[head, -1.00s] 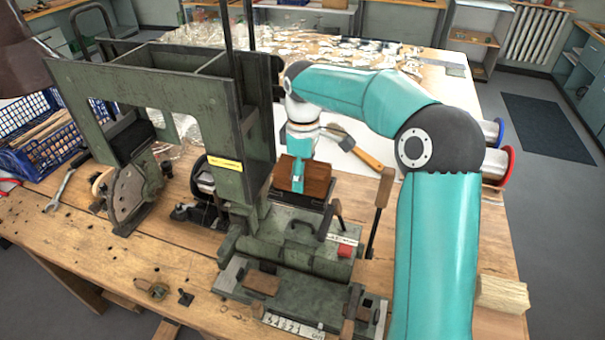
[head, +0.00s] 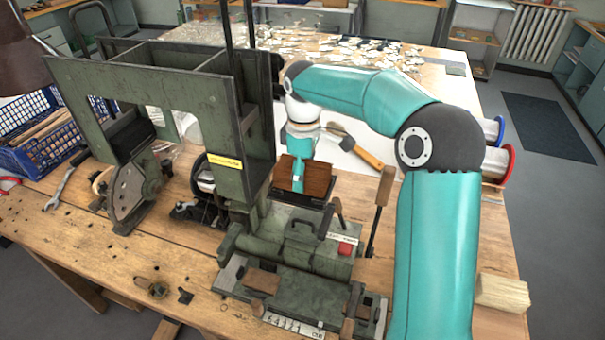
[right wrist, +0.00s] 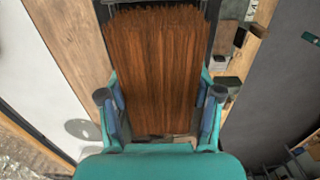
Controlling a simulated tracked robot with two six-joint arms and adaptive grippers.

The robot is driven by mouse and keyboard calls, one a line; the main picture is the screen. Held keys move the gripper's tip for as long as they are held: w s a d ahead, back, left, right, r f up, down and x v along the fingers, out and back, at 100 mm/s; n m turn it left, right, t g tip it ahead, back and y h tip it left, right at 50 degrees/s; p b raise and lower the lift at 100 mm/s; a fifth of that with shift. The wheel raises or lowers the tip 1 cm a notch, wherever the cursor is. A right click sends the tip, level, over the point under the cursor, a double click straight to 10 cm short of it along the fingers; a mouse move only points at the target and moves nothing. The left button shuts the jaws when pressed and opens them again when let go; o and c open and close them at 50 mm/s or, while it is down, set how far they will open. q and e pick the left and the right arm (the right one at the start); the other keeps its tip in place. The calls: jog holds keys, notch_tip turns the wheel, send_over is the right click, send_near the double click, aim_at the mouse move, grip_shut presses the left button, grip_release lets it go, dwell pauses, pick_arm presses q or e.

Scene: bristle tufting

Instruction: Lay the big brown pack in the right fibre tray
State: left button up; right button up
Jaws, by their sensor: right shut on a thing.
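The big brown pack (head: 318,181) is a block of brown fibres, and my right gripper (head: 298,178) is shut on it. In the right wrist view the pack (right wrist: 155,70) fills the space between the two fingers of the right gripper (right wrist: 160,112). The pack is at the dark right fibre tray (head: 300,200), whose rim shows just below and in front of it. Whether the pack rests on the tray floor I cannot tell, as pack and gripper hide it. My left gripper is not in view.
The green machine frame (head: 150,85) stands close on the left. An upright lever with a wooden handle (head: 385,186) stands to the right of the tray. A wooden-handled brush (head: 365,155) lies behind. A wood block (head: 503,293) sits at the right table edge.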

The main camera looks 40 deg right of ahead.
jog(key=shift+f, duration=0.3)
jog(key=o, duration=1.2)
jog(key=shift+o, duration=0.8)
jog(key=shift+w+r, duration=0.1)
jog(key=shift+r+p, duration=0.3)
jog(key=shift+r, duration=0.1)
jog(key=shift+r+p, duration=2.1)
jog(key=shift+r, duration=0.2)
jog(key=shift+r+p, duration=0.7)
jog(key=shift+r, duration=0.55)
